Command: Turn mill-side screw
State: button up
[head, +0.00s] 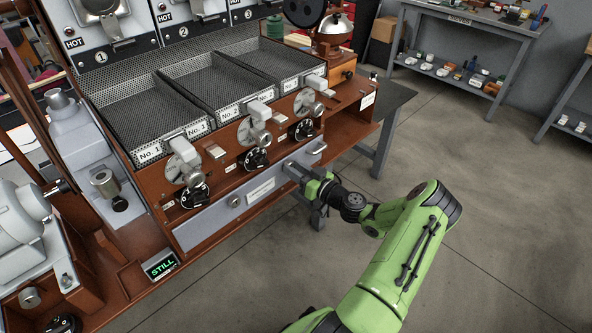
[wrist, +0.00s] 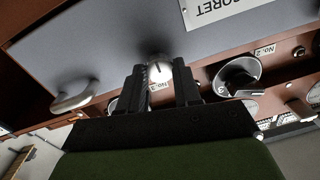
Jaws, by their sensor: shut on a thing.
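A silver round screw head (wrist: 157,68) with a dark slot line sits on the grey front panel (wrist: 95,45), between my fingers in the wrist view. My gripper (wrist: 163,82) is shut on it; it also shows at the right part of the panel in the head view (head: 291,170), where it hides that screw. A similar screw (head: 235,201) shows at the panel's left part. A white label (head: 261,191) lies between the two.
A bent grey handle (head: 319,148) stands out right of my gripper, close by. Black dials (head: 256,158) and levers line the wooden front above. A mill with a metal dome (head: 334,25) stands at the back right. The floor in front is clear.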

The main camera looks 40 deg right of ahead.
jog(key=shift+a+f+n+h+p, duration=0.2)
jog(key=shift+n+p, duration=1)
jog(key=shift+n, duration=4.65)
jog(key=shift+d+r+n+h+p, duration=0.1)
jog(key=shift+n+h+p, duration=0.65)
jog(key=shift+n, duration=5.15)
jog(key=shift+a+f+n+y+p, duration=0.15)
jog(key=shift+n+p, duration=1.45)
jog(key=shift+n, duration=4.25)
jog(key=shift+d, duration=0.1)
jog(key=o, duration=1)
jog(key=shift+r, duration=0.1)
